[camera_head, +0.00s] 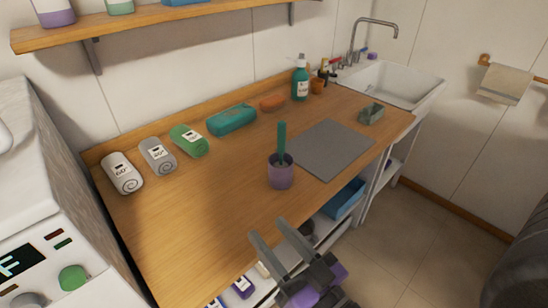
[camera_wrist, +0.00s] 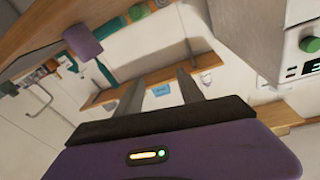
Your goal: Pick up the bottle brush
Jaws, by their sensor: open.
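A bottle brush with a green handle (camera_head: 281,138) stands upright in a purple cup (camera_head: 281,178) on the wooden counter. Only the handle shows; its lower end is hidden inside the cup. The wrist view, which is turned over, shows the cup (camera_wrist: 83,42) at upper left with the green handle (camera_wrist: 105,72) sticking out. My gripper (camera_head: 267,232) is open and empty, in front of the counter's near edge and apart from the cup. Its two fingers (camera_wrist: 160,82) show in the wrist view with nothing between them.
Rolled towels (camera_head: 158,155), a teal pouch (camera_head: 231,120) and a pump bottle (camera_head: 301,80) stand along the back of the counter (camera_head: 200,215). A grey mat (camera_head: 330,148) lies right of the cup. A shelf (camera_head: 150,28) hangs above; a sink (camera_head: 400,82) is at far right.

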